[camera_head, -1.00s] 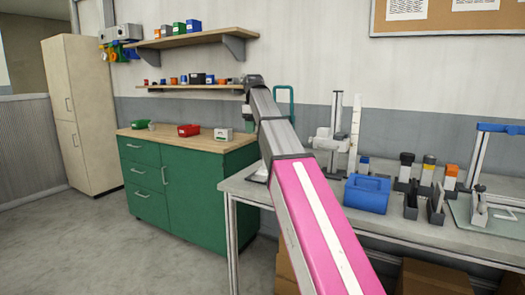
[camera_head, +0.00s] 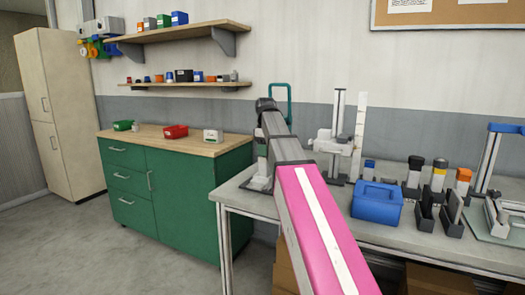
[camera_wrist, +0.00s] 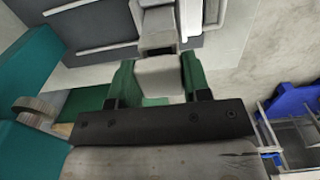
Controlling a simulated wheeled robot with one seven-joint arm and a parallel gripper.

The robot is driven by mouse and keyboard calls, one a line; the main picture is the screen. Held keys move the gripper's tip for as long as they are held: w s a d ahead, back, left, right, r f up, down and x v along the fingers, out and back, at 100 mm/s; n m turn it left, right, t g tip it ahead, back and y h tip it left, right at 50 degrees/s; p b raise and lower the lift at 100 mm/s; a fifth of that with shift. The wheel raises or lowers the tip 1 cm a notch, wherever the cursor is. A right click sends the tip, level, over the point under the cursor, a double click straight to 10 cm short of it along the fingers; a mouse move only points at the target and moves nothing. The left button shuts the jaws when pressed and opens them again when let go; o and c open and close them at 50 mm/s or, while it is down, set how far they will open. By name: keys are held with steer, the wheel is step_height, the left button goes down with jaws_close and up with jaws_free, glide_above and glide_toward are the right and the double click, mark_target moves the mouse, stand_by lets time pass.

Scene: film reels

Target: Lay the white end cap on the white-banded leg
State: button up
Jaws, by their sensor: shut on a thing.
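My gripper (camera_wrist: 159,82) shows in the wrist view, its two green fingers shut on a pale, whitish block (camera_wrist: 158,76), which I take to be the white end cap. I cannot tell surely which is the white-banded leg.
A blue bin (camera_head: 377,204) sits at the front of the grey bench (camera_head: 345,222). Behind it stands a white upright stand (camera_head: 335,140). A blue-topped frame (camera_head: 490,160) stands at far right. A green cabinet (camera_head: 180,190) with small boxes on top is at left.

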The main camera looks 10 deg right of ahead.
steer(key=shift+f, duration=0.35)
steer(key=shift+f, duration=0.15)
steer(key=o, duration=0.9)
